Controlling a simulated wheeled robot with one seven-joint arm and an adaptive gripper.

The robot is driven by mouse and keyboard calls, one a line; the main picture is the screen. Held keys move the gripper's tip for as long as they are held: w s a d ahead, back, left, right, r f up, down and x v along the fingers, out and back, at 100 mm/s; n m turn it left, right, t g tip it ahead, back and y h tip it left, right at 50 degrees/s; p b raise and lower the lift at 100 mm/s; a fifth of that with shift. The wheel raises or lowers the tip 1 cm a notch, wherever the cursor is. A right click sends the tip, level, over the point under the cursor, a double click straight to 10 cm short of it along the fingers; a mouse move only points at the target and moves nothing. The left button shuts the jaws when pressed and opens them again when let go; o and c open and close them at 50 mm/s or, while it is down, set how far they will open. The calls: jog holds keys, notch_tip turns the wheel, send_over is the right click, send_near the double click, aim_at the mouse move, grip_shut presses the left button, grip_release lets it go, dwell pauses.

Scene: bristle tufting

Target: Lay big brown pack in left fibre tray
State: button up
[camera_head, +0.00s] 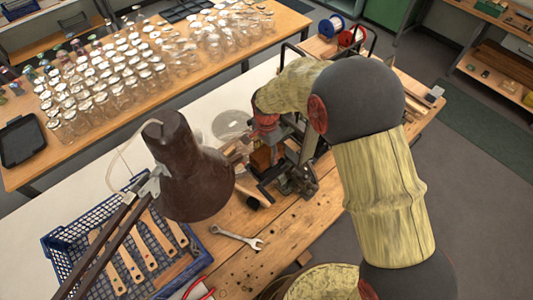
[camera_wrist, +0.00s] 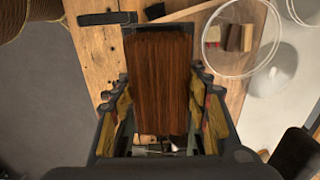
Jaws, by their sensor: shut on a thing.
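The big brown pack (camera_wrist: 160,75) fills the middle of the wrist view, a dark brown block with fine streaks along its length. My gripper (camera_wrist: 160,110) is shut on it, with one finger along each side. In the head view my gripper (camera_head: 277,140) is over the wooden workbench, and the pack (camera_head: 261,159) shows as a small brown block beneath it. Dark edges show around the pack's far end in the wrist view. I cannot tell whether they belong to the left fibre tray, or whether the pack touches anything below.
A clear round dish (camera_wrist: 236,38) is beside the pack, with small blocks seen near it. A brown lamp (camera_head: 190,170), a blue crate (camera_head: 75,245) with wooden handles and a wrench (camera_head: 240,238) are on the near side. Glass jars (camera_head: 130,75) crowd the far table.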

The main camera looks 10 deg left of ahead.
jog(key=shift+f+b, duration=0.3)
jog(key=shift+f, duration=0.2)
dwell(0.4)
jog(key=o, duration=1.2)
jog(key=shift+o, duration=1)
jog(key=shift+o, duration=1.2)
jog(key=shift+r+p, duration=2.1)
jog(key=shift+r, duration=1.95)
